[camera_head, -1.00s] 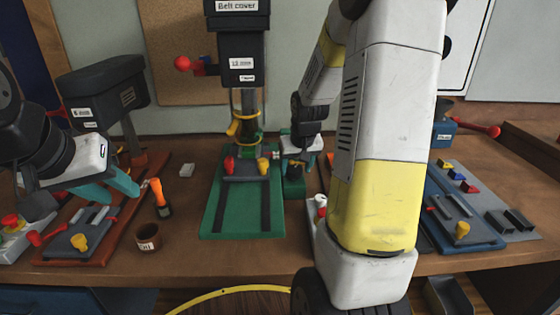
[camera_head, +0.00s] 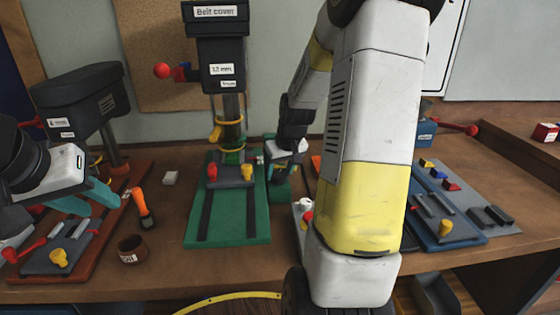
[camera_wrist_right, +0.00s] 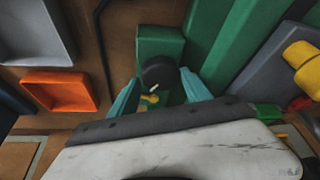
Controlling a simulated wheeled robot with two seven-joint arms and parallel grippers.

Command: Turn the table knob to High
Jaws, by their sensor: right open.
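A dark round knob (camera_wrist_right: 158,74) with a white mark sits on a green box (camera_wrist_right: 158,42) in the right wrist view. My right gripper (camera_wrist_right: 160,88) is open, with one teal finger on each side of the knob; I cannot tell whether they touch it. In the head view the right gripper (camera_head: 284,162) is over the small green box (camera_head: 280,192) beside the green drill press base (camera_head: 228,225), and the knob is hidden. No High label is readable. My left gripper (camera_head: 97,202) is open and empty above the red-brown machine base at left.
A drill press labelled "Belt cover" (camera_head: 215,12) stands behind the green base. An orange-handled tool (camera_head: 142,205) and a brown cup (camera_head: 132,249) are at left. A blue machine base (camera_head: 440,225) is at right. An orange tray (camera_wrist_right: 58,90) lies near the right gripper.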

